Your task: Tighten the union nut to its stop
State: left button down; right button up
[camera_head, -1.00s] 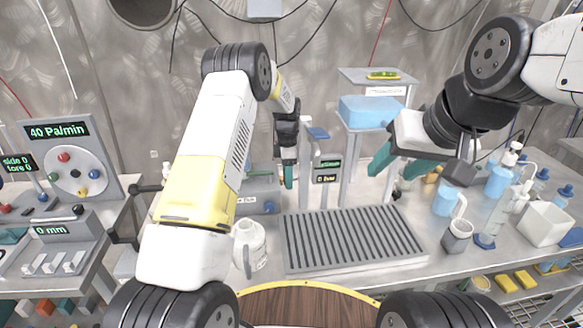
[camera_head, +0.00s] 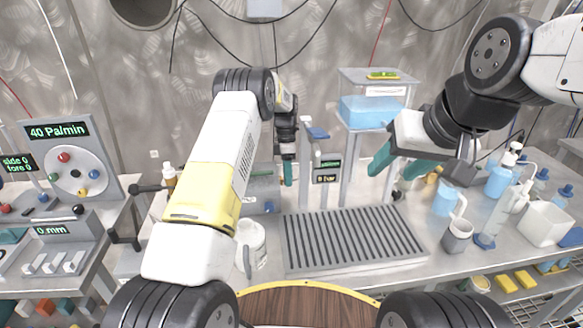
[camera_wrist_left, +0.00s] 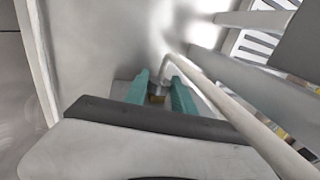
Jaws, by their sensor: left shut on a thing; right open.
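My left gripper (camera_head: 288,172) is at the middle of the bench, beside the grey post with the small displays. A pale pipe (camera_wrist_left: 215,92) runs close past the fingers. In the head view the nut is hidden by the fingers, and its thread and stop cannot be made out. My right gripper (camera_head: 405,166) is open and empty, above the bench, right of the water tank's stand.
A grey slatted tray (camera_head: 350,238) lies at the front of the bench, with a white mug (camera_head: 252,245) to its left. A tank of blue water (camera_head: 370,111) stands behind. Bottles and a white container (camera_head: 545,224) crowd the right. Small displays read "0 bar" (camera_head: 327,179).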

pick_arm(q)
jog(key=shift+w+a+f+g, duration=0.15)
jog(key=shift+w+g, duration=0.1)
jog(key=shift+g, duration=0.55)
jog(key=shift+h, duration=0.3)
jog(key=shift+s, duration=0.1)
jog(key=c, duration=1.1)
grip_release()
jog(key=shift+g, duration=0.3)
jog(key=shift+o, duration=0.2)
jog(key=shift+r, duration=0.2)
